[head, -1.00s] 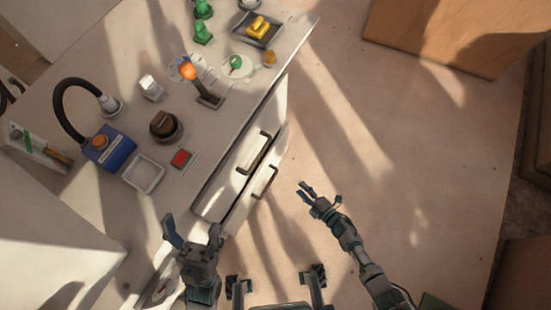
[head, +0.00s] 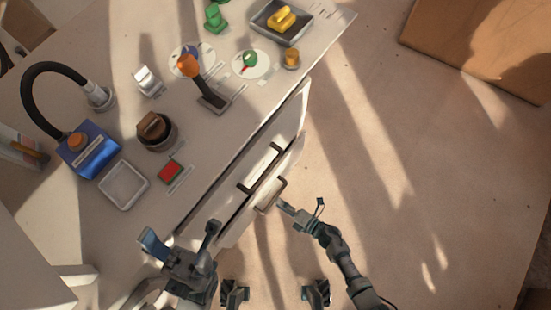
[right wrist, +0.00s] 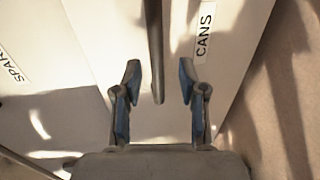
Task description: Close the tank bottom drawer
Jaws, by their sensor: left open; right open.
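The white counter unit has two drawers on its right side. The upper drawer front (head: 296,108) carries a dark handle (head: 262,167). The lower drawer (head: 236,232) stands further out, with its own handle (head: 281,183). My right gripper (head: 302,207) is open and empty beside the lower handle. In the right wrist view, a dark bar (right wrist: 155,45) ends between the open fingers (right wrist: 158,85), in front of a white face with a "CANS" label (right wrist: 204,30); I cannot tell if they touch. My left gripper (head: 182,236) is open and empty by the counter's near edge.
The counter top holds a blue box (head: 88,150) with a black hose, a white tray (head: 123,185), a red button (head: 170,171), an orange-topped lever (head: 190,66) and a yellow block (head: 282,18). Floor right of the drawers is clear. A brown box (head: 480,45) stands far right.

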